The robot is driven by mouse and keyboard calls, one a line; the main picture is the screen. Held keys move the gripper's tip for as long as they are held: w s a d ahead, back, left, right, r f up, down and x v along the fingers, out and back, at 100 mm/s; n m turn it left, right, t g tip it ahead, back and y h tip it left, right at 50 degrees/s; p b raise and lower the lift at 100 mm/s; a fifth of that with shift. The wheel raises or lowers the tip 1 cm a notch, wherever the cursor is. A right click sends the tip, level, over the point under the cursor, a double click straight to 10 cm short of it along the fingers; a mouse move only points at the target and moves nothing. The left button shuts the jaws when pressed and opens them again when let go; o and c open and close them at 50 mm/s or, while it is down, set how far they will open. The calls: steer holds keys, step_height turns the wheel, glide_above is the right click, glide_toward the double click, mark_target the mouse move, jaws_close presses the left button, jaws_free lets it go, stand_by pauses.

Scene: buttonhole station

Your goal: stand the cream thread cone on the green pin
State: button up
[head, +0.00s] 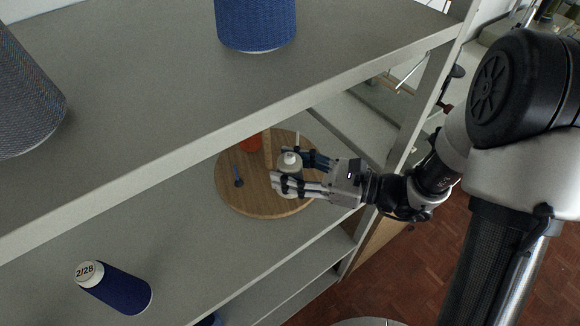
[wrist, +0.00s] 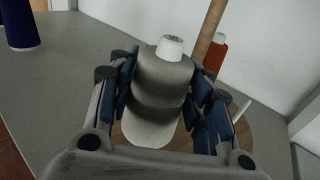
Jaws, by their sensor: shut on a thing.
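The cream thread cone (head: 289,160) is upright between the fingers of my gripper (head: 284,170), above the round wooden board (head: 234,198) on the lower shelf. In the wrist view the cone (wrist: 160,88) looks greyish cream with a white top, and the blue-padded fingers close on it from both sides. I cannot tell whether its base touches the board. I see no green pin; the cone and gripper hide part of the board.
An orange-red cone (head: 250,144), a wooden post (head: 268,148) and a small dark blue pin (head: 238,178) are on the board. The upper shelf edge (head: 250,112) runs above, carrying a blue cone (head: 256,22) and a grey cone (head: 25,95).

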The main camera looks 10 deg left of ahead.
steer(key=shift+f+b, duration=0.3)
steer(key=shift+f, duration=0.1)
steer(key=o, duration=1.2)
steer(key=d, duration=0.8)
steer(key=s+d, duration=0.1)
steer(key=d, duration=0.3)
steer(key=shift+r, duration=0.35)
steer(key=shift+s, duration=0.1)
